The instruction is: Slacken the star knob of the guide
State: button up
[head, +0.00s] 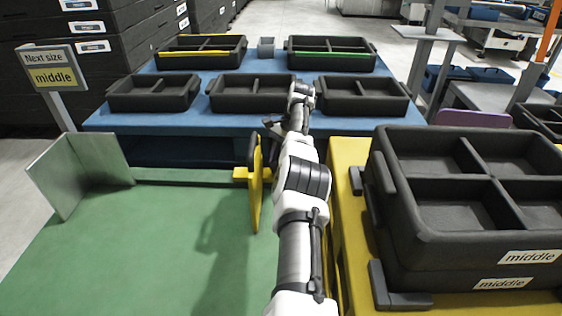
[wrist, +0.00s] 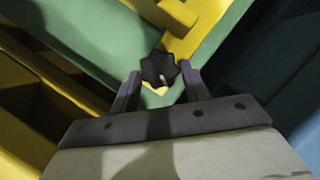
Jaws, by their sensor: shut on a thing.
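The star knob (wrist: 158,69) is black and lobed, with a small pale mark on its face. In the wrist view it sits between the two fingers of my gripper (wrist: 160,75), which is shut on it. The knob is at the yellow guide (wrist: 180,20). In the head view the guide (head: 257,190) is an upright yellow plate at the right side of the green table (head: 160,260). My arm reaches forward past it and hides part of the knob area. How far the knob has been turned cannot be told.
A metal plate (head: 65,178) stands at the green table's left. A sign (head: 52,75) reads "Next size middle". Black divided trays (head: 150,93) stand on the blue table (head: 190,122) behind. Stacked black trays labelled "middle" (head: 530,257) stand close right of my arm on a yellow surface (head: 350,210).

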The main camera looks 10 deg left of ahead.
jog(key=shift+s, duration=0.1)
jog(key=o, duration=1)
notch_tip(320, 180, up, 20)
jog(key=p, duration=1.3)
